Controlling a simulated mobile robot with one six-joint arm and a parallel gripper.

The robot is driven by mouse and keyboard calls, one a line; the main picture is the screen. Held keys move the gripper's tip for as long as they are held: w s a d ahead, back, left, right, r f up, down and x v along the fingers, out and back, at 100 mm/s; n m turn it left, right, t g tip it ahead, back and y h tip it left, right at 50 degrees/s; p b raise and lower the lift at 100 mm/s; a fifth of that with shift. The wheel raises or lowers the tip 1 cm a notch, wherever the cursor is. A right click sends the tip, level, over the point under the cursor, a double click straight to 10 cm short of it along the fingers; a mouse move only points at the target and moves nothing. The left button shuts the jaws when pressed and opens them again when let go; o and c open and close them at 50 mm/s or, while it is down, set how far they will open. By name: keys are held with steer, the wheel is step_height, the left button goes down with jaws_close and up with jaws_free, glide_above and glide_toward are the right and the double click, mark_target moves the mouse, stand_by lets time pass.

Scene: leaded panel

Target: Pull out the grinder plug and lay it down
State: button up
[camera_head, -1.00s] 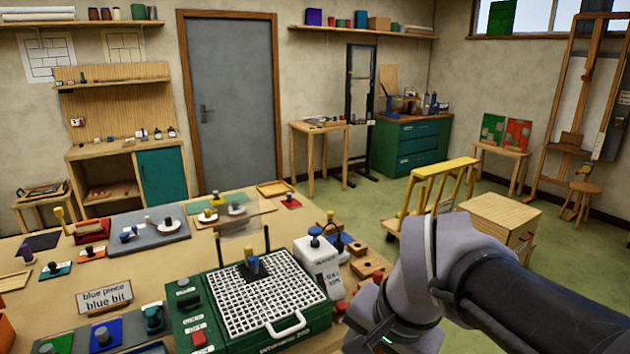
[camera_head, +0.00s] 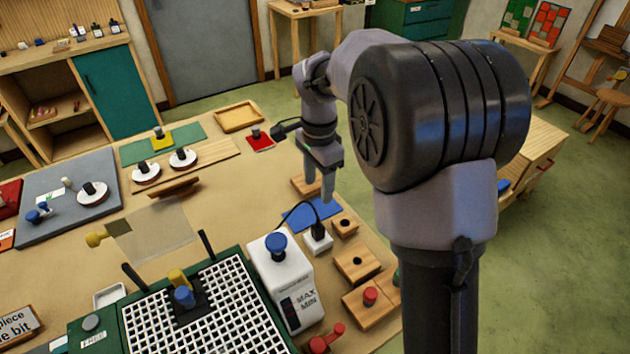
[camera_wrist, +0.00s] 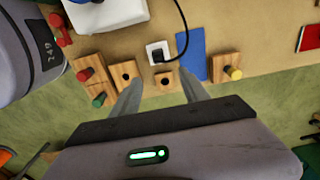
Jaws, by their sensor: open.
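The black grinder plug (camera_head: 318,229) sits upright in a white socket block (camera_head: 320,243) on the table, right of the white tank. A black cable (camera_head: 306,207) loops from it. In the wrist view the socket block (camera_wrist: 153,47) and the dark plug (camera_wrist: 158,54) lie just beyond the fingertips, and the cable (camera_wrist: 185,33) curves up to the right. The green grinder (camera_head: 229,254) with its white grid stands front left. My gripper (camera_head: 319,190) is open and empty, pointing down, behind and above the socket. Its open fingers also show in the wrist view (camera_wrist: 160,78).
The white tank (camera_head: 290,296) with a blue knob (camera_head: 276,245) stands left of the socket. A blue mat (camera_head: 296,216) lies behind it. Wooden blocks, one a holed block (camera_head: 345,224), stand along the right table edge. A red card (camera_head: 260,143) and empty wooden tray (camera_head: 238,117) lie farther back.

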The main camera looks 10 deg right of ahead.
mark_target(318, 226)
steer(key=f+b, duration=0.4)
steer(key=f, duration=1.2)
steer(key=shift+s+b, duration=0.2)
steer(key=shift+b, duration=0.2)
steer(key=shift+c, duration=0.4)
jaws_close()
